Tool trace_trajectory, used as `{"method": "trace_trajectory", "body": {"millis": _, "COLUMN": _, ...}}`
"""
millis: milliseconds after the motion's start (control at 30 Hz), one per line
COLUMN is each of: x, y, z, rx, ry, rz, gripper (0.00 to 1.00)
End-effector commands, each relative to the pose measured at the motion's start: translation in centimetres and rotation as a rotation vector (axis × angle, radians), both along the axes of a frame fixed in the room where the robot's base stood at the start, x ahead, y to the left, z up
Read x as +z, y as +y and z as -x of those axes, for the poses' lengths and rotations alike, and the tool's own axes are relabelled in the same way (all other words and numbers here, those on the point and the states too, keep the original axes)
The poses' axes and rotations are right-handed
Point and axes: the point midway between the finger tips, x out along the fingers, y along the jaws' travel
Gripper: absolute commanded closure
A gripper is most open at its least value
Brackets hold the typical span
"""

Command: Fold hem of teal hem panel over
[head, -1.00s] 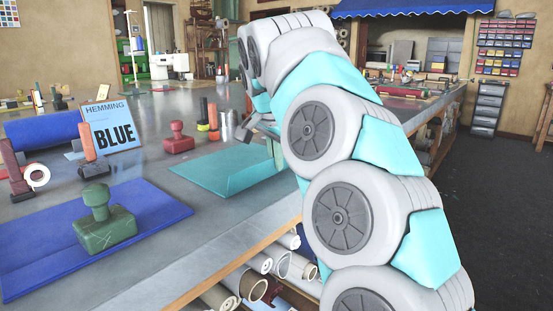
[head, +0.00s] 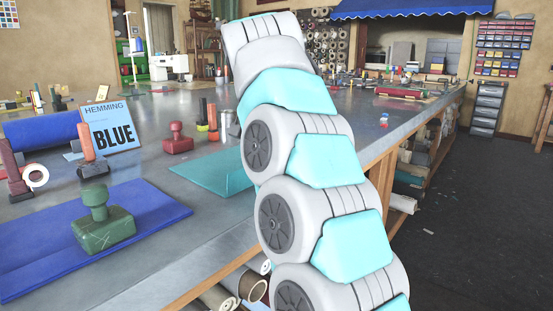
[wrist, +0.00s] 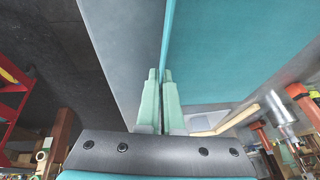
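The teal hem panel (head: 207,172) lies on the grey table in the head view, its right part hidden behind my arm. In the wrist view the panel (wrist: 245,50) fills the upper right, with a brighter teal hem strip (wrist: 166,35) along its left edge. My gripper (wrist: 160,75) is at this edge, with its two pale green fingers close together. The strip runs down between the fingertips, and they look shut on it. How far the hem is turned over cannot be told. My gripper is hidden behind my arm in the head view.
A blue panel (head: 45,240) bears a green weight (head: 103,225). A red weight (head: 177,140) stands near the teal panel's back left. A "HEMMING BLUE" sign (head: 108,125) and a blue roll (head: 40,131) stand left. The table's front edge (head: 215,277) runs near the panel.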

Motion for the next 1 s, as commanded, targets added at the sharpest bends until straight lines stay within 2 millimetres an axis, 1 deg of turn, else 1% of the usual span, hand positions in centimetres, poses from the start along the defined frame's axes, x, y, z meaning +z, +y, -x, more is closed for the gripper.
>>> {"method": "trace_trajectory", "body": {"millis": 467, "x": 0.04, "y": 0.25, "z": 0.00, "rx": 0.007, "ry": 0.010, "rz": 0.011, "gripper": 1.00}}
{"method": "trace_trajectory", "body": {"millis": 500, "x": 0.04, "y": 0.25, "z": 0.00, "rx": 0.007, "ry": 0.010, "rz": 0.011, "gripper": 0.95}}
{"method": "trace_trajectory", "body": {"millis": 700, "x": 0.02, "y": 0.25, "z": 0.00, "rx": 0.007, "ry": 0.010, "rz": 0.011, "gripper": 0.72}}
{"method": "trace_trajectory", "body": {"millis": 767, "x": 0.01, "y": 0.25, "z": 0.00, "rx": 0.007, "ry": 0.010, "rz": 0.011, "gripper": 0.66}}
{"method": "trace_trajectory", "body": {"millis": 1000, "x": 0.04, "y": 0.21, "z": 0.01, "rx": 0.007, "ry": 0.010, "rz": 0.011, "gripper": 0.66}}
